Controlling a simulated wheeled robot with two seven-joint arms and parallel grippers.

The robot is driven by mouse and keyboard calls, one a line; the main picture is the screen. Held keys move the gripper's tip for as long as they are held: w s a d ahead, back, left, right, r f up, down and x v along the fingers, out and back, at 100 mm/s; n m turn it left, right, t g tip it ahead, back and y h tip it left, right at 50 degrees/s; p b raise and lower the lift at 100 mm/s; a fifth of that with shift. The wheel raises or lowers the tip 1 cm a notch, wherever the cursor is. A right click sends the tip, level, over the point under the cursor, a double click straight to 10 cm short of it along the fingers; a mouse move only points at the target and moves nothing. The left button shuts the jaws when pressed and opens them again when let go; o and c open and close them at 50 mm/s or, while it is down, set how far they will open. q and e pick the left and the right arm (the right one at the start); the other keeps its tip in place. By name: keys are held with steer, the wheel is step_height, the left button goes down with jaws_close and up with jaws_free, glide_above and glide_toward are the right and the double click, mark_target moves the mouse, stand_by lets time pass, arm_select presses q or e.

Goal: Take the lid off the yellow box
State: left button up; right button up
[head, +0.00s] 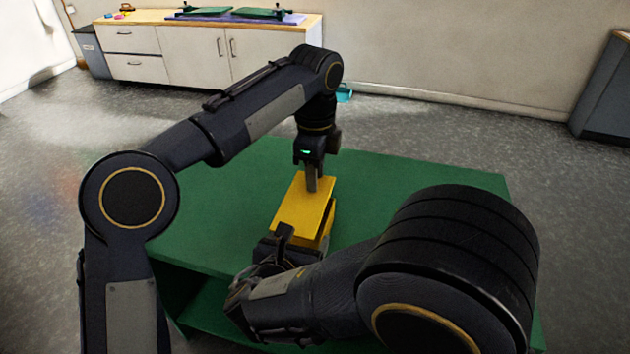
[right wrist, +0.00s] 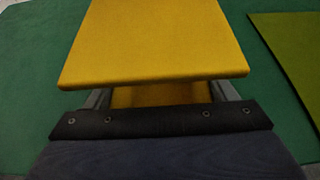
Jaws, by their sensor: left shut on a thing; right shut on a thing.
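The yellow box (head: 326,232) stands on the green table, mostly hidden under its flat yellow lid (head: 302,208) and behind my right arm. My left gripper (head: 312,188) reaches down to the far part of the lid and is shut on it. My right gripper (head: 282,240) is at the box's near side. In the right wrist view its fingers lie on both sides of the box (right wrist: 155,96) and are shut on it. The lid (right wrist: 152,42) shows above the box there, with a dark band between them; I cannot tell how far apart they are.
The green table top (head: 420,180) is clear around the box. An olive-green flat area (right wrist: 295,55) shows at the right in the right wrist view; I cannot tell what it is. A white cabinet (head: 190,52) with several things on it stands at the back wall.

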stand_by(0.3)
steer(key=o, duration=1.4)
